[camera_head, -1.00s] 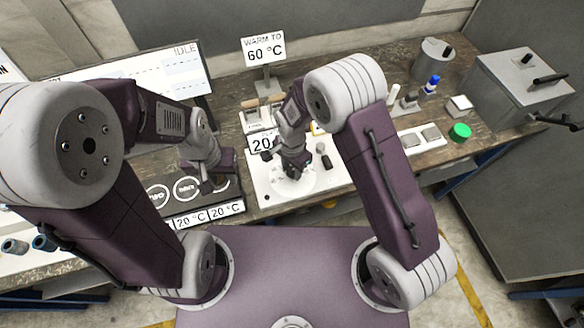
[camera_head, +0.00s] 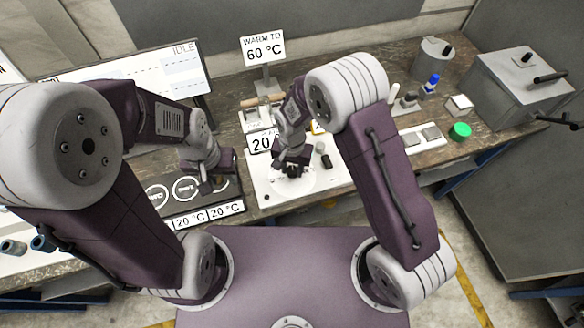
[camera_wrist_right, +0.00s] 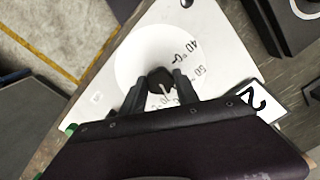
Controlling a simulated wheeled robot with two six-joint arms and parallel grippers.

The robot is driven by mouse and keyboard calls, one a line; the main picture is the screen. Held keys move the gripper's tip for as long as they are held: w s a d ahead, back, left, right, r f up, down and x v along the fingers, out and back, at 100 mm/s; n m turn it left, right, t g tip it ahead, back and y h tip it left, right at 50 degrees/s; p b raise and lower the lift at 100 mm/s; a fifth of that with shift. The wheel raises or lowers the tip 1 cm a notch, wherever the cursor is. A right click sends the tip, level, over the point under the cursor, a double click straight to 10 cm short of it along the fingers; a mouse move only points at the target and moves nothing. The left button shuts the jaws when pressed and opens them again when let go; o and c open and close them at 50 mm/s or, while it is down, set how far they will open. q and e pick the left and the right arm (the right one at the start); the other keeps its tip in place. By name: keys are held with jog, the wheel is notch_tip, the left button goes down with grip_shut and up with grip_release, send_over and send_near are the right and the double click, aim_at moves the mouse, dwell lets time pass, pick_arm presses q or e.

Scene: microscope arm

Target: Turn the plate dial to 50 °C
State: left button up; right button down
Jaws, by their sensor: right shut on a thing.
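The white plate unit (camera_head: 262,186) has a round white dial face (camera_wrist_right: 140,50) with printed numbers, of which 40 and 50 can be read in the right wrist view. A small black knob (camera_wrist_right: 162,79) stands at its centre. My right gripper (camera_wrist_right: 163,84) is shut on this knob, one finger on each side, and hides part of the scale. My right gripper (camera_head: 292,170) also covers the knob in the head view. A display card (camera_head: 262,142) behind it shows 20. My left gripper (camera_head: 207,186) hangs over a dark panel; its jaw opening is unclear.
A sign (camera_head: 263,49) reads "WARM TO 60 °C". The dark panel (camera_head: 163,212) has round plates and 20 °C labels. A monitor (camera_head: 165,75) reads IDLE.

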jog(key=n, duration=0.6)
jog(key=shift+w+r, duration=0.1)
jog(key=n, duration=0.6)
jog(key=shift+d, duration=0.1)
dwell(0.4)
jog(key=c, duration=1.1)
grip_release()
jog(key=shift+o, duration=1)
jog(key=shift+d, duration=0.15)
jog(key=shift+b, duration=0.3)
